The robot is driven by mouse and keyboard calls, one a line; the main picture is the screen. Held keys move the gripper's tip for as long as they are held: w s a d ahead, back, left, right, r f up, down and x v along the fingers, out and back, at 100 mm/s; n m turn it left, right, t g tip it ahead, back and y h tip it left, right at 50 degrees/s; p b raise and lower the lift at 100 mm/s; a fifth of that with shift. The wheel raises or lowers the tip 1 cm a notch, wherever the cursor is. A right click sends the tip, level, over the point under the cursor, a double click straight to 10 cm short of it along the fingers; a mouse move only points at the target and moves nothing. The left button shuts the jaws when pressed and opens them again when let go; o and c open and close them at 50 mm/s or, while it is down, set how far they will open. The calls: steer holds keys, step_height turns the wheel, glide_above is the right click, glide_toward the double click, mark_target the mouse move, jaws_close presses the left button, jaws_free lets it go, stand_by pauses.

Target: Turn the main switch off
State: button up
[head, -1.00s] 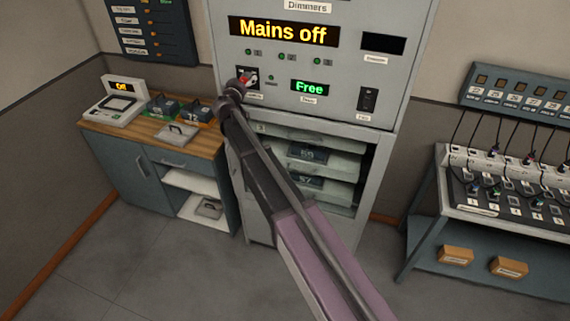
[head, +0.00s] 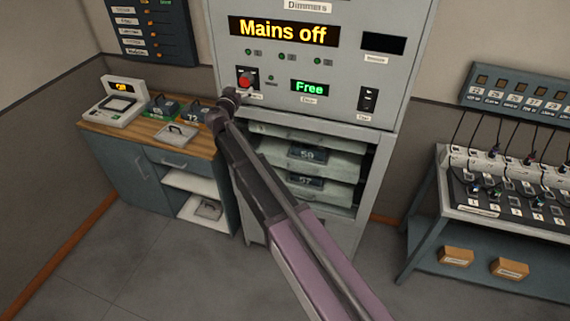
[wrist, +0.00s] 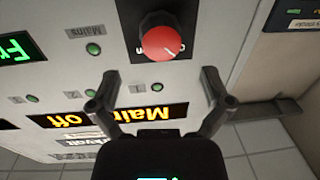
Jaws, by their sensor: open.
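The main switch, a red rotary knob on a black plate (head: 246,82), is on the left of the dimmer cabinet's front. In the wrist view the red knob (wrist: 161,43) shows a white pointer line on its face. The yellow display (head: 284,32) above it reads "Mains off". My gripper (wrist: 157,85) is open and empty, with its two fingers apart on either side below the knob in the wrist view, not touching it. In the head view my wrist is just below and left of the switch, and my fingers are hard to make out.
The dimmer cabinet (head: 385,150) has a green "Free" display (head: 310,88) and a black rocker switch (head: 368,99). Drawers labelled 59 and 57 are below. A wooden-topped bench (head: 150,137) stands left, and a patch table (head: 500,215) stands right. Open floor lies in front.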

steer(key=v, duration=0.9)
steer(key=s+d+f+g+h+b, duration=0.1)
steer(key=d+f+g+b, duration=0.2)
steer(key=d+f+b, duration=0.5)
steer(key=s+d+f+m+g+h+b, duration=0.1)
steer(key=s+d+f+g+b, duration=0.1)
steer(key=d+f+b, duration=0.7)
steer(key=shift+s+d+f+g+h, duration=0.3)
steer(key=shift+f+g, duration=0.4)
steer(key=shift+f, duration=2.85)
steer(key=s+d+f+g+y, duration=0.1)
steer(key=s+d+f+g, duration=0.55)
steer(key=s+d, duration=0.4)
steer(key=s+d+f+n+g+y, duration=0.1)
steer(key=s+f+n+g+y, duration=0.1)
steer(key=s, duration=0.4)
steer(key=s+d+f+n+g+y, duration=0.2)
steer(key=s+y, duration=0.2)
steer(key=s, duration=0.3)
steer(key=shift+d+f+y, duration=0.3)
steer(key=shift+d+f, duration=0.05)
steer(key=shift+f, duration=0.05)
steer(key=shift+g, duration=0.25)
